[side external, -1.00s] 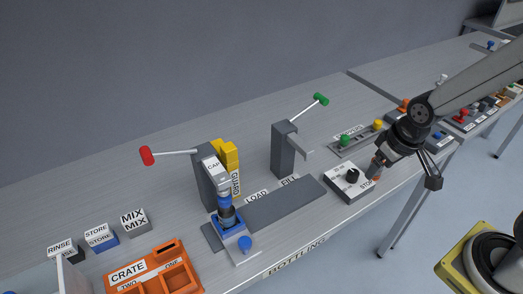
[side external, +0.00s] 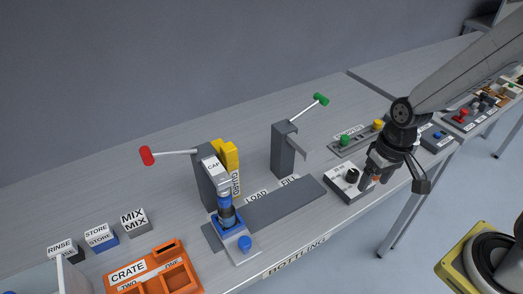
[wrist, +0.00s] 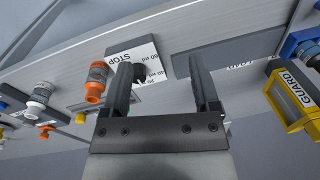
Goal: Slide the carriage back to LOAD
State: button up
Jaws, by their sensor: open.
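The blue carriage (side external: 237,250) sits at the left end of the dark grey track (side external: 285,203), under the CAP post (side external: 211,178). A dark bottle with a blue upper part (side external: 225,208) stands on it, and a blue knob (side external: 245,243) is at its front. The LOAD label (side external: 256,196) lies behind the track, right of the carriage. My gripper (side external: 372,180) is open and empty near the dial box, well right of the carriage. In the wrist view its two fingers (wrist: 163,85) are apart, and a blue part, probably the carriage, shows at the right edge (wrist: 303,45).
The dial box (side external: 347,181) with a black knob stands close by my gripper. The FILL post (side external: 283,150) has a green-tipped lever; the CAP post has a red-tipped one. A yellow guard (side external: 227,154) stands behind the carriage, an orange crate (side external: 150,275) to its front left.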

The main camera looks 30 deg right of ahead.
aim_at(239, 256)
jog(key=a+f+m+g+y, duration=0.1)
jog(key=a+f+m+y, duration=0.1)
jog(key=a, duration=0.4)
jog(key=w+a+f+m+g+y, duration=0.1)
jog(key=a+f+m+g+y, duration=0.1)
jog(key=a+m+y, duration=0.2)
jog(key=a+f+m+g+y, duration=0.2)
jog(key=a+m+y, duration=0.2)
jog(key=a, duration=0.4)
jog(key=shift+w+a+f+y, duration=0.25)
jog(key=shift+w+a+y, duration=0.1)
jog(key=shift+y, duration=0.45)
jog(key=w+a+m+t+y, duration=0.1)
jog(key=w+a+f+m+y, duration=0.1)
jog(key=m+y, duration=0.1)
jog(key=w+a+f+m+t+y, duration=0.1)
jog(key=w, duration=0.1)
jog(key=shift+a+f+m+t, duration=0.15)
jog(key=shift+a+m+t, duration=0.15)
jog(key=shift+m, duration=0.1)
jog(key=shift+w+a+f+m+t+y, duration=0.25)
jog(key=shift+w+f+m+t+y, duration=0.15)
jog(key=shift+w+m+t+y, duration=0.4)
jog(key=shift+s, duration=0.2)
jog(key=shift+a, duration=0.1)
jog(key=shift+a, duration=3.8)
